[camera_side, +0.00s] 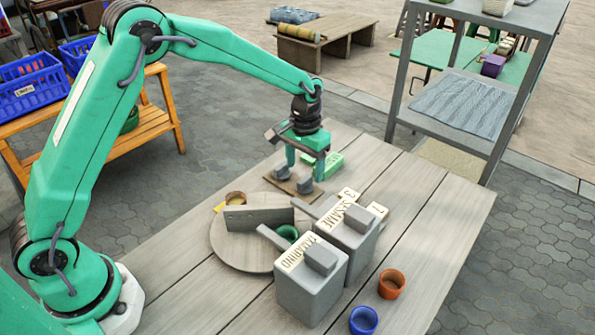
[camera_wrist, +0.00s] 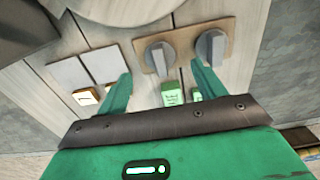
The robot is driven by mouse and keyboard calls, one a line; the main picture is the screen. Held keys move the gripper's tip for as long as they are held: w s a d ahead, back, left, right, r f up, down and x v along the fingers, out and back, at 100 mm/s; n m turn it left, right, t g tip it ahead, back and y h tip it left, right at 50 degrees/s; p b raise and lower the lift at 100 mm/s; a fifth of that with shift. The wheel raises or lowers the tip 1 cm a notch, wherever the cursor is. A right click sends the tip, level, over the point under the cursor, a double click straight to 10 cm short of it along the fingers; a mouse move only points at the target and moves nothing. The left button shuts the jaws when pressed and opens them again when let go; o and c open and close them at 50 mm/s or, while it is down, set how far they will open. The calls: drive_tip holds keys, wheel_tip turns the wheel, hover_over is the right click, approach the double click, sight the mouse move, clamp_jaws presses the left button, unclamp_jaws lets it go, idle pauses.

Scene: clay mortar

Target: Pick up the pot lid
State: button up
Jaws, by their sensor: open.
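My gripper (camera_side: 305,169) is open and empty, pointing down over a small brown board (camera_side: 273,181) on the plank table. Two grey round pieces with raised bar grips, a left one (camera_wrist: 160,57) and a right one (camera_wrist: 210,47), rest on this board and look like lids; I cannot tell which is the pot lid. In the wrist view, the left piece shows between my fingers (camera_wrist: 161,73) and the right one just beyond the right fingertip. Contact is not visible.
Two grey boxes, tamarind (camera_side: 308,291) and sesame (camera_side: 354,251), stand nearer the camera. A round board (camera_side: 228,260) with a grey slab (camera_side: 258,219) is at left. Orange (camera_side: 392,284) and blue (camera_side: 363,320) cups stand in front. A green block (camera_side: 331,166) lies behind my gripper. The table's right side is clear.

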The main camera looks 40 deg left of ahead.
sight(305, 179)
drive_tip(key=shift+w+f, duration=0.1)
drive_tip(key=shift+f, duration=2.45)
drive_tip(key=shift+c, duration=0.4)
drive_tip(key=c, duration=1)
